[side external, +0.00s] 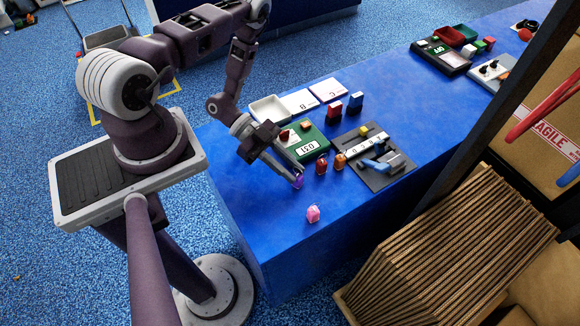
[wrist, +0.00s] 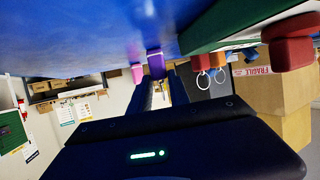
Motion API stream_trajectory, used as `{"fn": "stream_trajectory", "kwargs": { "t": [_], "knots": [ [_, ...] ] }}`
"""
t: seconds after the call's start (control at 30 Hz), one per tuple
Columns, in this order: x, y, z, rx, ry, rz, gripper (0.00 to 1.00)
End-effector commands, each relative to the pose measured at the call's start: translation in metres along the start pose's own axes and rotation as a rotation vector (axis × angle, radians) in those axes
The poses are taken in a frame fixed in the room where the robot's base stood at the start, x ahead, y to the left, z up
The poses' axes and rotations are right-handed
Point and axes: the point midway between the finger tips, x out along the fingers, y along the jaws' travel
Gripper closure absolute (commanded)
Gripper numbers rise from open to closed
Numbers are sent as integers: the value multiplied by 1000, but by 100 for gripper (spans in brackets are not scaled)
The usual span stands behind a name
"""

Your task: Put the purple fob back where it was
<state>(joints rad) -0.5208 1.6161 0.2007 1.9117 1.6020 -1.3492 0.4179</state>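The purple fob (side external: 298,182) is at my fingertips, to the left of the red fob in the side view. My gripper (side external: 291,172) reaches down to it from the upper left. In the wrist view the purple fob (wrist: 156,65) shows just beyond the tips of my two fingers (wrist: 162,82). A light gap shows between the fingers. Whether they press on the fob, and whether it touches the blue table (side external: 265,215), I cannot tell.
A red fob (side external: 321,166) and an orange fob (side external: 340,161) stand to the right, beside a green scale (side external: 307,144) and a dark board (side external: 393,176). A pink fob (side external: 313,214) stands nearer the front edge. The table left of it is clear.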

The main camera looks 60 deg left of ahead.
Motion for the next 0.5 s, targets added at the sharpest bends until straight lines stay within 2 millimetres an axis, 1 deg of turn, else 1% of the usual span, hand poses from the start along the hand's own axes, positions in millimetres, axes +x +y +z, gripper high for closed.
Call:
{"fn": "stream_trajectory", "kwargs": {
  "t": [0.03,0.07,0.1,0.4,0.47,0.5],
  "knots": [
    [0,0,0,0,0,0,66],
    [0,0,0,0,0,0,60],
    [0,0,0,0,0,0,58],
    [-1,0,-3,0,0,0,58],
    [-8,-1,-2,0,-1,-2,58],
    [-16,-1,-2,0,-1,-4,58]
  ]
}}
